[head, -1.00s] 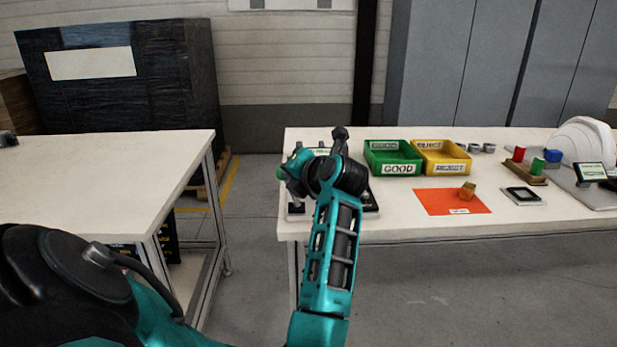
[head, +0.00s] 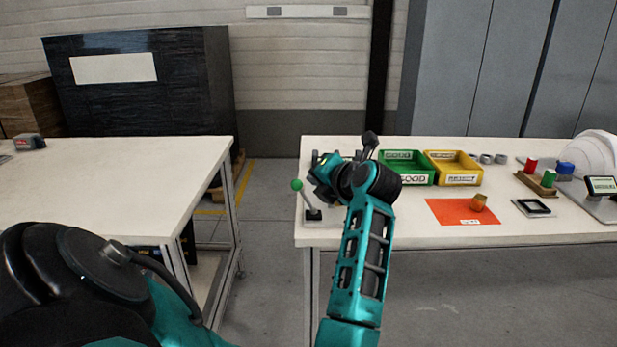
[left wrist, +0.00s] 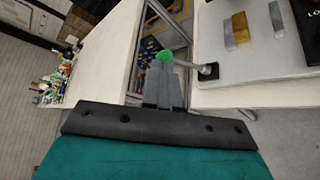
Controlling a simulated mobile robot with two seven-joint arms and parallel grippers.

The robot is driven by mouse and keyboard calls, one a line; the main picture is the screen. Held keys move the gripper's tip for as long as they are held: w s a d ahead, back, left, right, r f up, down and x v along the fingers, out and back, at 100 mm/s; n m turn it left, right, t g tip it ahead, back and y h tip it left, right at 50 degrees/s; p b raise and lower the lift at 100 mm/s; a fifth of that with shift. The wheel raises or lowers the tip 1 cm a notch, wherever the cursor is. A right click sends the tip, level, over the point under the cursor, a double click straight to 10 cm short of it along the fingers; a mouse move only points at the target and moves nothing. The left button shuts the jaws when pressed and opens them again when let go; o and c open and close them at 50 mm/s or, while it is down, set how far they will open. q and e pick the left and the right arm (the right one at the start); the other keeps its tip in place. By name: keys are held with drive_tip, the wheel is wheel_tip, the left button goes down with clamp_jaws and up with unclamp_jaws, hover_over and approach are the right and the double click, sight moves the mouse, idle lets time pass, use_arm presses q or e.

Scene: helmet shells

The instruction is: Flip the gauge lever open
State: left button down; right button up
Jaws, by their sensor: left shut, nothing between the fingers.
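The gauge lever is a thin rod with a green ball knob (head: 297,185), rising from a small dark base (head: 313,214) at the left end of the right-hand table. The rod leans left, toward the table's edge. In the left wrist view the green knob (left wrist: 165,56) is just beyond the fingertips, with the grey rod (left wrist: 190,65) running right to its pivot. My left gripper (left wrist: 164,75) is shut and empty, its tips at or very near the knob; contact cannot be told. In the head view its fingers are mostly hidden by the wrist. My right gripper is out of view.
A green GOOD bin (head: 408,179) and a yellow reject bin (head: 462,179) stand right of my arm. An orange mat (head: 450,214) with a small part lies in front. Another white table (head: 110,190) stands left, across a floor gap.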

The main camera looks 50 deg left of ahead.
use_arm(q)
drive_tip(key=v, duration=1)
drive_tip(key=shift+s+a+r, duration=0.2)
drive_tip(key=shift+s+r, duration=0.05)
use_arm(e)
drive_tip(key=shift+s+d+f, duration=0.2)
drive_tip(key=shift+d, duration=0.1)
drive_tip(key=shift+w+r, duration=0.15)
use_arm(q)
drive_tip(key=shift+d, duration=0.15)
